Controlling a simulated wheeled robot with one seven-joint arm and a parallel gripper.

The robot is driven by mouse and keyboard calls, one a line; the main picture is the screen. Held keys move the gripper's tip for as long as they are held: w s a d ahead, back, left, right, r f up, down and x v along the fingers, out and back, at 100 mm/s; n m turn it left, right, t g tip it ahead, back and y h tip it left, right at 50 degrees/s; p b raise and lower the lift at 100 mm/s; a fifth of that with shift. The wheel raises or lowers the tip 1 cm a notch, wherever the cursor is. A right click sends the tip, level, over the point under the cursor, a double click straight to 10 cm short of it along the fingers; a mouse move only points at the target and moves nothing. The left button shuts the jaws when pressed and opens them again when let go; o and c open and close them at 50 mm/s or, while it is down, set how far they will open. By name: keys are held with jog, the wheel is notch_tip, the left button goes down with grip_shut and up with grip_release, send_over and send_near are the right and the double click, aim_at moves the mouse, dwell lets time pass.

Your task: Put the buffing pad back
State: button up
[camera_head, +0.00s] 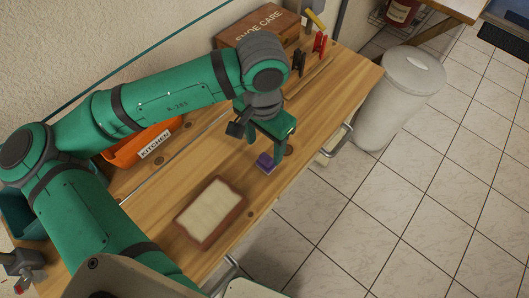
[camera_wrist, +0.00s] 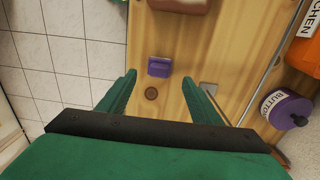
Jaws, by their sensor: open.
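A small purple block (camera_head: 265,163), which looks like the buffing pad, lies on the wooden workbench (camera_head: 215,155) near its front edge. In the wrist view the purple block (camera_wrist: 159,67) shows in the gap between the fingertips, a little beyond them. My gripper (camera_head: 269,150) is open and empty, pointing down above the bench close to the block. Both fingers (camera_wrist: 159,78) stand apart on either side of it, and nothing is held. A brown tray (camera_head: 189,233) with a cream surface lies on the bench left of the block. A wooden box marked SHOE CARE (camera_head: 250,24) stands at the back.
An orange KITCHEN bin (camera_head: 118,154) stands by the wall, partly behind my arm. A jar with a purple lid (camera_wrist: 287,108) shows at right in the wrist view. Black and red clamps (camera_head: 319,43) stand at the bench's far end. A white bin (camera_head: 385,110) stands on the tiled floor.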

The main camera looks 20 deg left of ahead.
aim_at(264, 159)
notch_tip(264, 159, up, 3)
jog(key=shift+r, duration=0.15)
jog(key=shift+s, duration=0.1)
dwell(0.6)
